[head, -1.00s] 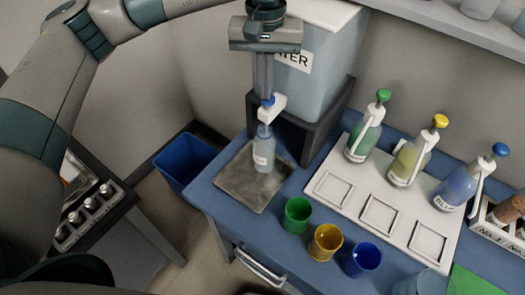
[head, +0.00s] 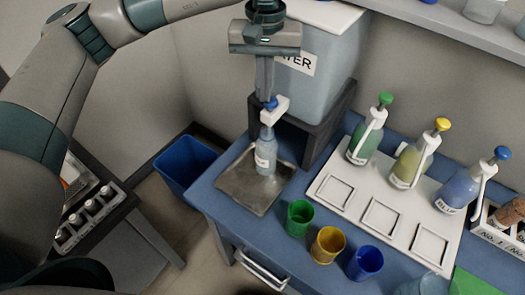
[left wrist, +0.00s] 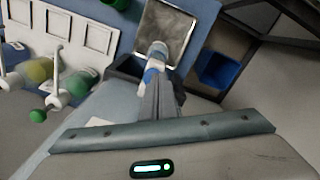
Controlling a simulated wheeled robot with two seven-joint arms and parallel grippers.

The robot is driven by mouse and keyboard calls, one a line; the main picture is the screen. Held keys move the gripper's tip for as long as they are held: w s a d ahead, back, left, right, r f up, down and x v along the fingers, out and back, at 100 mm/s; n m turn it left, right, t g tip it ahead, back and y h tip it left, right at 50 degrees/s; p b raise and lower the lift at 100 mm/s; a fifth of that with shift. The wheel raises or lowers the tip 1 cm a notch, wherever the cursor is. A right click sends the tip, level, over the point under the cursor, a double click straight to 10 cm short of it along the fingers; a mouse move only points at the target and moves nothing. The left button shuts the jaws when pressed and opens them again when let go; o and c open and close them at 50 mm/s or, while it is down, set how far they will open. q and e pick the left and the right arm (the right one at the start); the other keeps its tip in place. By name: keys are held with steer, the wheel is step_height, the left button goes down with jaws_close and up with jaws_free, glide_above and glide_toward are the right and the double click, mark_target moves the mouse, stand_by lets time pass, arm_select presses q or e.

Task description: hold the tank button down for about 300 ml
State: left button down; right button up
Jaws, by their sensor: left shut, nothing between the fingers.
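The grey water tank (head: 325,75) stands on a dark stand at the back of the blue table. Its white tap (head: 274,111) sticks out in front with a blue button (head: 271,102) on top. My left gripper (head: 266,96) is shut and empty, pointing down with its fingertips at the button. In the left wrist view, the closed fingers (left wrist: 161,98) reach to the blue button (left wrist: 151,75); I cannot tell how far it is pressed. A clear bottle (head: 265,153) with a white label stands upright under the tap on a metal tray (head: 240,190). Its water level is unclear. My right gripper is not in view.
Green (head: 300,217), yellow (head: 327,245) and blue (head: 365,262) cups stand along the table front. Green, yellow and blue pump bottles stand on a white rack (head: 335,205) to the right. A blue bin (head: 185,164) stands on the floor at the left.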

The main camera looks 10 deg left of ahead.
arm_select(q)
steer(key=shift+f, duration=0.65)
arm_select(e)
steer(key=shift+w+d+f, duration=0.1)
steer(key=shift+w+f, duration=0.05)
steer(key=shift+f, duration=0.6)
arm_select(q)
steer(key=shift+w+d+r+p, duration=0.1)
steer(key=shift+d+r+p, duration=0.15)
steer(key=shift+r, duration=0.9)
steer(key=shift+w+d+r+p, duration=0.15)
steer(key=shift+r+p, duration=0.25)
steer(key=shift+r, duration=0.8)
steer(key=shift+s+d+r+p, duration=0.1)
steer(key=shift+d+r+p, duration=0.2)
steer(key=shift+r, duration=0.95)
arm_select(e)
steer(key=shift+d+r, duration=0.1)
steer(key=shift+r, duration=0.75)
arm_select(q)
steer(key=shift+r, duration=0.1)
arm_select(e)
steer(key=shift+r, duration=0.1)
arm_select(q)
steer(key=shift+a, duration=0.1)
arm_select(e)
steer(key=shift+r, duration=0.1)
